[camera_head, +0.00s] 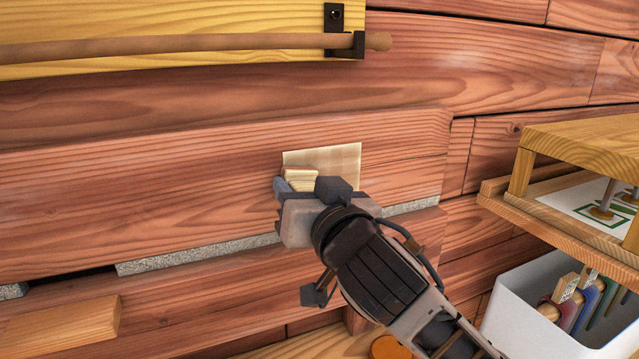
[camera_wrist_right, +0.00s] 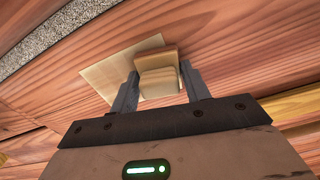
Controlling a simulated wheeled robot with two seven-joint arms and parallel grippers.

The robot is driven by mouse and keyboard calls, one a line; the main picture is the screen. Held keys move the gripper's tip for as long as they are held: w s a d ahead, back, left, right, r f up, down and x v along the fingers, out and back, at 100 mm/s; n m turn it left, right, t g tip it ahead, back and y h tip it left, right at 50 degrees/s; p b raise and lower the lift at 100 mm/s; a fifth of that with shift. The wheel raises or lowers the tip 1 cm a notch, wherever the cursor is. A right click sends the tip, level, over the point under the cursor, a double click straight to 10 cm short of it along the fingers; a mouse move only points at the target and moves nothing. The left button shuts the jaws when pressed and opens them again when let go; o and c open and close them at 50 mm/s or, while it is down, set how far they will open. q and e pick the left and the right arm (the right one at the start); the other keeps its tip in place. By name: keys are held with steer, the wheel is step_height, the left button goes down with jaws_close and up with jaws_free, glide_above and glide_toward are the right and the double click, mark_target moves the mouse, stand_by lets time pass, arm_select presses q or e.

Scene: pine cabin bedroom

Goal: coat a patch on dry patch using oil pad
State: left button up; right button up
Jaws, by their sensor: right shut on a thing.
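The dry patch (camera_head: 345,158) is a pale square on the reddish wooden wall, and it also shows in the right wrist view (camera_wrist_right: 103,75). My right gripper (camera_head: 297,185) is in front of the patch's lower left part. It is shut on the oil pad (camera_head: 300,175), a small pale wooden block that shows between the fingers in the right wrist view (camera_wrist_right: 158,80). The pad overlaps the patch in both views; I cannot tell whether it touches it. The gripper hides the patch's lower edge. My left gripper is not in view.
A grey strip (camera_head: 200,255) runs in a gap below the wall board. A wooden rod (camera_head: 180,46) on a black bracket crosses the upper left. At right stand a wooden shelf (camera_head: 590,140) and a white bin (camera_head: 510,325) holding several tools. A wooden block (camera_head: 60,328) lies at lower left.

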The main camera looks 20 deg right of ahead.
mark_target(334, 168)
steer(key=shift+s+a, duration=0.1)
steer(key=shift+a, duration=0.65)
steer(key=shift+r+p, duration=0.55)
steer(key=shift+p, duration=0.15)
steer(key=shift+w+d+p, duration=0.15)
steer(key=shift+d+p, duration=0.1)
steer(key=shift+d, duration=2.75)
steer(key=shift+w+d+p, duration=0.15)
steer(key=shift+d+p, duration=0.1)
steer(key=shift+d, duration=2.75)
steer(key=shift+s+a+p, duration=0.1)
steer(key=shift+a+p, duration=0.5)
steer(key=shift+a, duration=1.55)
steer(key=shift+s+a+p, duration=0.1)
steer(key=shift+a+p, duration=0.65)
steer(key=shift+a, duration=1.75)
steer(key=shift+a+f, duration=0.1)
steer(key=shift+a, duration=1.25)
